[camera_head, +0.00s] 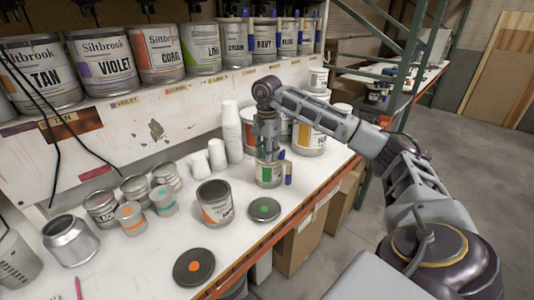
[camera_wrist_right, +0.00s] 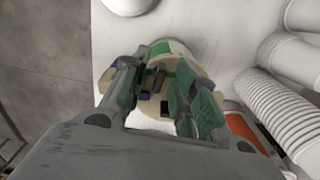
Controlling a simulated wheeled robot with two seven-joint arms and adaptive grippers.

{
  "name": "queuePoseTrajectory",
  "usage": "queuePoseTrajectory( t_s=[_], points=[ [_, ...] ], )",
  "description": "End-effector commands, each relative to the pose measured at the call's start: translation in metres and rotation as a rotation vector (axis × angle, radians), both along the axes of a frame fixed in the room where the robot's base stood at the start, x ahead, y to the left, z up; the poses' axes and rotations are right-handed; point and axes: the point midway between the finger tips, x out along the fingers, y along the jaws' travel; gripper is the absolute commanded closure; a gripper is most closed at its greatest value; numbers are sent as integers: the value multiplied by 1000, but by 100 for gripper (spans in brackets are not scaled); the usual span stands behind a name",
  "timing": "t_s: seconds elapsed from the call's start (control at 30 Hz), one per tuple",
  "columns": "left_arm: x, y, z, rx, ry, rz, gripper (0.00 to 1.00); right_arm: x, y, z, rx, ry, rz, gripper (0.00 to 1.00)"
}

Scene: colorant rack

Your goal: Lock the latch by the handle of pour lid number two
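A small can (camera_head: 268,176) with a green label stands on the white bench near its front edge. A pour lid with a blue handle (camera_head: 288,172) is on it; I cannot read a number on it. My right gripper (camera_head: 268,148) points down over this can and hides most of the lid top. In the right wrist view the can's pale round top (camera_wrist_right: 172,62) lies beneath the two fingers of the right gripper (camera_wrist_right: 158,82). The fingers are apart, with small dark latch parts (camera_wrist_right: 155,80) between them. Whether they touch these parts is unclear. My left gripper is not in view.
An open can (camera_head: 215,205) and two dark round lids (camera_head: 264,209) (camera_head: 194,266) are on the bench left of the gripper. White cup stacks (camera_head: 232,132) and larger cans (camera_head: 309,138) stand close behind. The bench's orange front edge (camera_head: 290,222) is near.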

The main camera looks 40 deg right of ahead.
Motion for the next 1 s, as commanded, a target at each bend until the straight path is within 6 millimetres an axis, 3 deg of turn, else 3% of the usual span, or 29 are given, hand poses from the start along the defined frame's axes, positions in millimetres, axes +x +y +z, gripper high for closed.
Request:
queuePoseTrajectory(
  t_s=[0.03, 0.2, 0.67, 1.0],
  points=[
    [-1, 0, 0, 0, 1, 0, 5, 0, 0, 0, 0, 0, 0, 81],
    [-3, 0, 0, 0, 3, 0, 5, 0, 0, 0, 0, 0, 0, 100],
    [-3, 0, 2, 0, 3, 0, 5, 0, 0, 1, 0, 0, -31, 100],
    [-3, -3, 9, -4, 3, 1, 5, 1, 0, 1, 1, 0, -187, 100]
  ],
)
